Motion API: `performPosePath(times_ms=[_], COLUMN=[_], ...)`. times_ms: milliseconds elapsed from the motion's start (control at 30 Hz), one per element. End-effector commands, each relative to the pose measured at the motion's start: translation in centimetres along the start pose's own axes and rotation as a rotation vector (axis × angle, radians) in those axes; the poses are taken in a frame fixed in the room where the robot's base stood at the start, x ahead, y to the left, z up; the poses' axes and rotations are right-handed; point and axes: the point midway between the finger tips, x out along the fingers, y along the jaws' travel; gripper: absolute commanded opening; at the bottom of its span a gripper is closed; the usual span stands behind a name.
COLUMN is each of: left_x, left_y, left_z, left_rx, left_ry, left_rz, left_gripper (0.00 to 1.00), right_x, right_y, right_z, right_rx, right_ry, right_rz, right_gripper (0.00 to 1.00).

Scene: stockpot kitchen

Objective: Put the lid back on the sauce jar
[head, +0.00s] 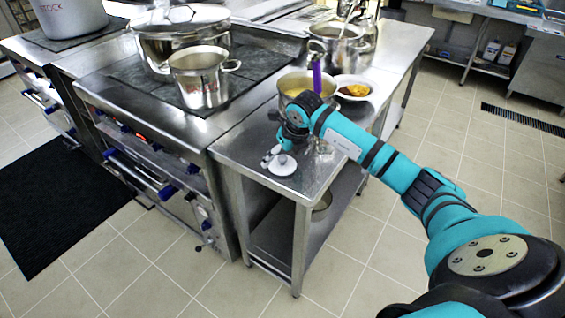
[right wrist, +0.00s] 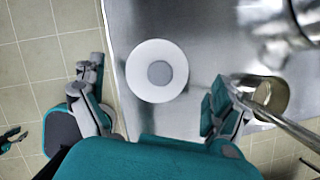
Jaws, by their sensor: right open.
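The lid (head: 282,165), a white disc with a grey knob, lies flat near the front edge of the steel table. It also shows in the right wrist view (right wrist: 140,66). My right gripper (head: 275,155) is over the table close to the lid. In the right wrist view its fingers (right wrist: 158,100) are wide apart and empty, with the lid ahead between them and not gripped. A clear or shiny vessel (head: 323,147), partly behind my right arm, may be the sauce jar; I cannot be sure.
A pot of yellow food (head: 292,82) and a white bowl (head: 353,94) stand farther back on the table (head: 250,150). Steel pots (head: 200,90) stand on the stove to the left. A blurred metal object (right wrist: 268,30) is at the upper right of the wrist view.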

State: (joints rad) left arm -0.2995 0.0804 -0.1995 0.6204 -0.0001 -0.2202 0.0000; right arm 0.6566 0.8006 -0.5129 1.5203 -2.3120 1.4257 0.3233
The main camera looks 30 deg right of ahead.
Motion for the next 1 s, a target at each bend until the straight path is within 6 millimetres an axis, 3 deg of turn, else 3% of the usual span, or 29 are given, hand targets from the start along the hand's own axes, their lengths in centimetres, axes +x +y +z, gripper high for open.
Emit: performPosePath(times_ms=[200, 567, 933, 1000], left_x=[-0.6, -0.6, -0.6, -0.6], left_y=[0.0, 0.0, 0.0, 0.1], left_z=[0.0, 0.0, 0.0, 0.0], left_rx=[0.0, 0.0, 0.001, 0.001], left_ry=[0.0, -0.001, -0.001, -0.001], left_rz=[0.0, 0.0, 0.001, 0.001], left_gripper=[0.33, 0.33, 0.33, 0.33], right_x=[2.2, 2.3, 2.3, 2.3], right_y=[0.0, 0.0, 0.0, 0.0], right_z=[0.0, 0.0, 0.0, 0.0], right_rx=[0.001, 0.0, 0.0, 0.0], right_ry=[0.0, -0.001, -0.001, -0.001], right_rz=[0.0, -0.001, -0.001, -0.001], right_gripper=[1.0, 0.99, 0.5, 0.5])
